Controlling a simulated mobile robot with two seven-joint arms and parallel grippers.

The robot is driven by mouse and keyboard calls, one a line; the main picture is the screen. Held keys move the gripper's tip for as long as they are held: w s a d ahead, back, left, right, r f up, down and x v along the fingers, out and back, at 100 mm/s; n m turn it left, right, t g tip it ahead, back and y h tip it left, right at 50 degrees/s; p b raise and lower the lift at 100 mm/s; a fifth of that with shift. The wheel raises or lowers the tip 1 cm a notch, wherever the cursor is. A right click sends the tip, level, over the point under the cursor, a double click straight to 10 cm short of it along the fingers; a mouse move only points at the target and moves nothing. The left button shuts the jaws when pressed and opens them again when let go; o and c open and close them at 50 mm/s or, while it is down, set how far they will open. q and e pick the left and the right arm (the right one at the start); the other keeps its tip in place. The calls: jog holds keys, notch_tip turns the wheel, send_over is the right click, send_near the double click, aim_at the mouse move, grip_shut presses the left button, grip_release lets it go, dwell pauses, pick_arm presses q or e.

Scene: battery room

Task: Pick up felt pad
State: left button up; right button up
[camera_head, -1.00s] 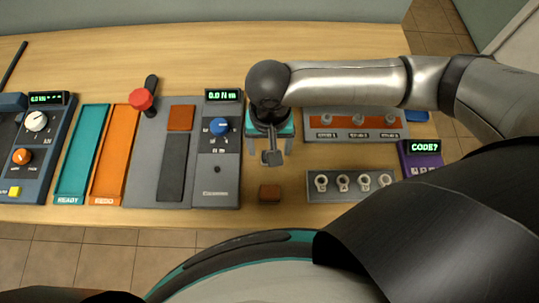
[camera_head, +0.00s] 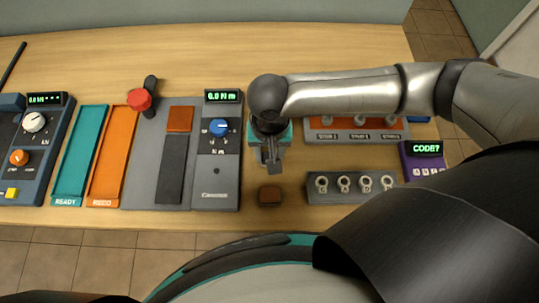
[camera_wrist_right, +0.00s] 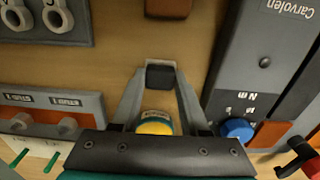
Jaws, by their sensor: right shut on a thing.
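My right gripper (camera_head: 270,164) hangs over the table just right of the grey torque panel, its fingers pointing down. In the right wrist view its two fingers (camera_wrist_right: 160,80) come together on a small dark grey block (camera_wrist_right: 160,76). I cannot tell for sure whether this block is the felt pad. A small brown block (camera_head: 270,194) lies on the bare table in front of the gripper, apart from it; it also shows at the top of the wrist view (camera_wrist_right: 167,7). A round yellow-topped thing (camera_wrist_right: 155,123) shows between the fingers. My left gripper is out of view.
The grey panel (camera_head: 217,182) with its blue knob (camera_head: 219,127) stands close on the left. A rack of ring-ended parts (camera_head: 315,197) and a stud tray (camera_head: 323,136) stand on the right. Orange (camera_head: 110,160) and teal (camera_head: 78,160) trays lie farther left.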

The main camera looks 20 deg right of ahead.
grip_shut()
notch_tip(320, 180, up, 20)
jog(key=p, duration=0.5)
jog(key=shift+o, duration=1.3)
grip_release()
grip_shut()
